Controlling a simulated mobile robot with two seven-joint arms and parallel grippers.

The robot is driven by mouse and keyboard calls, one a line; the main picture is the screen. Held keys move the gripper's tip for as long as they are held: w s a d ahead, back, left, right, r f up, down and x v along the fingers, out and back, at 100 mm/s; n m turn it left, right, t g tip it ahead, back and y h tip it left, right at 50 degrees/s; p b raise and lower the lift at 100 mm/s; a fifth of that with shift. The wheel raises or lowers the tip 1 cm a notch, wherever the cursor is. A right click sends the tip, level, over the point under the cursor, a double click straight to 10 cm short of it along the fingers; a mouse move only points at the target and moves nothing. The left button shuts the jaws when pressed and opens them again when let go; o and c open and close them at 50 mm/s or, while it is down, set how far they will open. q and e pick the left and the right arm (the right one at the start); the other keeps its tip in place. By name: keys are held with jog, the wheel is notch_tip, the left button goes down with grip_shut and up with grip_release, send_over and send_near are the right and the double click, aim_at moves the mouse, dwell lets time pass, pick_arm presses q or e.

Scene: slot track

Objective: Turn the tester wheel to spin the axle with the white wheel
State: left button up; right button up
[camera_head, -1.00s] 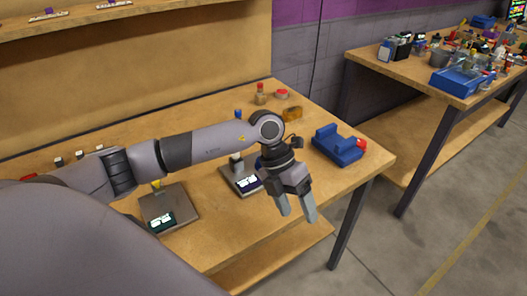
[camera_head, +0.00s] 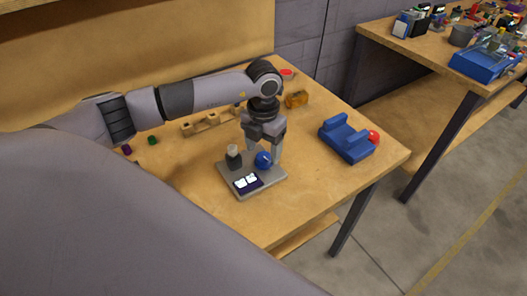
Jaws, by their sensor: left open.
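A grey tester plate (camera_head: 266,183) with a lit display (camera_head: 247,182) sits on the wooden table. A round blue part (camera_head: 263,160), possibly the tester wheel, stands on it, beside a dark post with a pale top (camera_head: 233,156). My left gripper (camera_head: 263,158) points down over the plate's back, open, its fingers on either side of the blue part. I cannot tell whether they touch it. I cannot make out the axle with the white wheel. My right gripper is not in view.
A blue cradle (camera_head: 347,146) with a red knob (camera_head: 374,137) stands to the right. An amber block (camera_head: 297,99) and a wooden rack (camera_head: 207,125) lie farther back. The table's front is clear. A second table (camera_head: 425,59) holds a blue bin (camera_head: 484,62) and clutter.

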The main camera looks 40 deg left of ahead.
aim_at(264, 160)
pick_arm(q)
jog(key=shift+f, duration=1.4)
jog(key=c, duration=1.1)
jog(key=shift+o, duration=0.2)
jog(key=shift+m, duration=0.3)
